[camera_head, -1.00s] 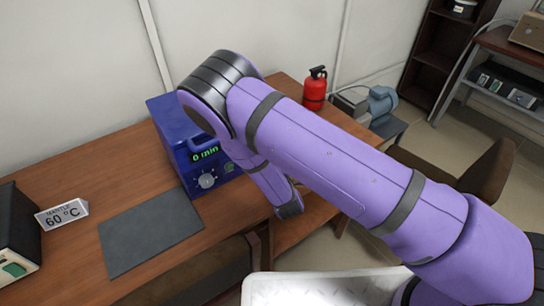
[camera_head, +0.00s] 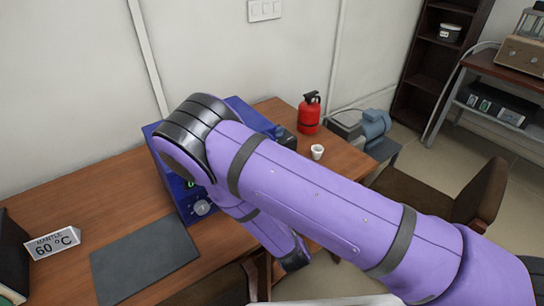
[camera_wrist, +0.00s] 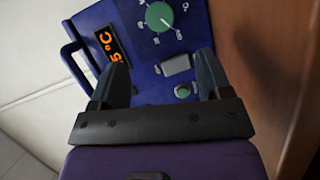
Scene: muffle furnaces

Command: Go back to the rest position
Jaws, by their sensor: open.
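My gripper (camera_wrist: 160,88) is open in the wrist view, with its two dark fingers apart and nothing between them. Beyond it is the blue furnace (camera_wrist: 148,62), with an orange temperature display, a green dial and a green button. The gripper is hidden there behind my forearm and wrist, or is too dark to make out.
A grey mat (camera_head: 145,258) and a "MANTLE 60 °C" sign (camera_head: 54,243) lie left of the furnace. A small white cup (camera_head: 317,152) and a red extinguisher (camera_head: 309,113) stand to its right. A brown chair (camera_head: 440,195) is beside the table at right.

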